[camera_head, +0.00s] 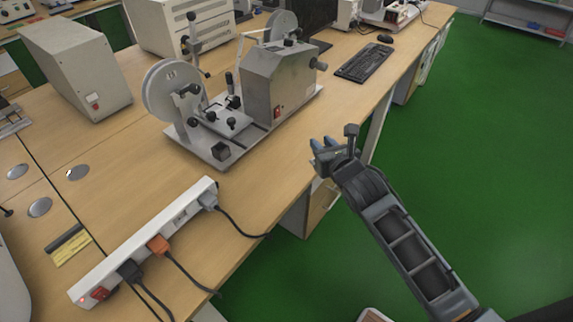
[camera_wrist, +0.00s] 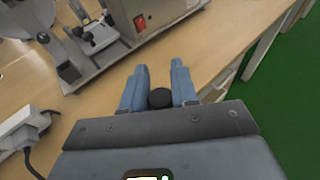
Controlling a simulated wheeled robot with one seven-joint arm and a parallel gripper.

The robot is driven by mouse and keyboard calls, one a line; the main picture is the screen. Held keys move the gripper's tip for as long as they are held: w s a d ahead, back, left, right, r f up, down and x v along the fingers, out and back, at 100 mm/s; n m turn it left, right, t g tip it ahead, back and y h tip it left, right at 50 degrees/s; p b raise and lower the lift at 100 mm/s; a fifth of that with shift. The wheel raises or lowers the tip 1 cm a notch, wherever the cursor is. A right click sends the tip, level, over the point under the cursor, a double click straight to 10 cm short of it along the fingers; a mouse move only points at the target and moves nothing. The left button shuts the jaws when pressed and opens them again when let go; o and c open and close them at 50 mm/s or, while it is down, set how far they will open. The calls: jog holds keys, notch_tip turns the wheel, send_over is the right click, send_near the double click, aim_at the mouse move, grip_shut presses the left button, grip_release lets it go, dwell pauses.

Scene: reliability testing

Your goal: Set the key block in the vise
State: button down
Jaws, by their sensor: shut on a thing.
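My gripper (camera_head: 320,148) has blue fingers and is over the right edge of the bench, to the right of the grey machine. In the wrist view my gripper (camera_wrist: 159,78) is shut on a small black piece (camera_wrist: 160,98) with a rounded end. I cannot tell whether this is the key block; most of it is hidden by the fingers. A vise-like clamp (camera_head: 228,120) with black knobs sits on the machine's base plate, apart from my gripper. It also shows at the upper left of the wrist view (camera_wrist: 97,38).
The grey machine housing (camera_head: 280,80) and a large disc (camera_head: 170,95) flank the clamp. A small dark block (camera_head: 221,151) is at the plate's front corner. A power strip (camera_head: 150,235) with cables lies in front. Bare bench (camera_head: 262,185) lies between the machine and my gripper.

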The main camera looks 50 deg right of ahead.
jog(key=w+a+f+b, duration=0.1)
jog(key=w+f, duration=0.1)
jog(key=w, duration=0.1)
jog(key=w+a+f+b, duration=0.1)
jog(key=w+f, duration=0.1)
jog(key=w, duration=0.2)
jog(key=w+a+f, duration=0.1)
jog(key=w+f, duration=0.1)
jog(key=w, duration=0.1)
jog(key=shift+w+f+b, duration=0.3)
jog(key=shift+b, duration=0.1)
jog(key=shift+f+b, duration=0.8)
jog(key=shift+f, duration=1.2)
jog(key=shift+f, duration=0.15)
jog(key=c, duration=0.9)
grip_release()
jog(key=shift+o, duration=0.2)
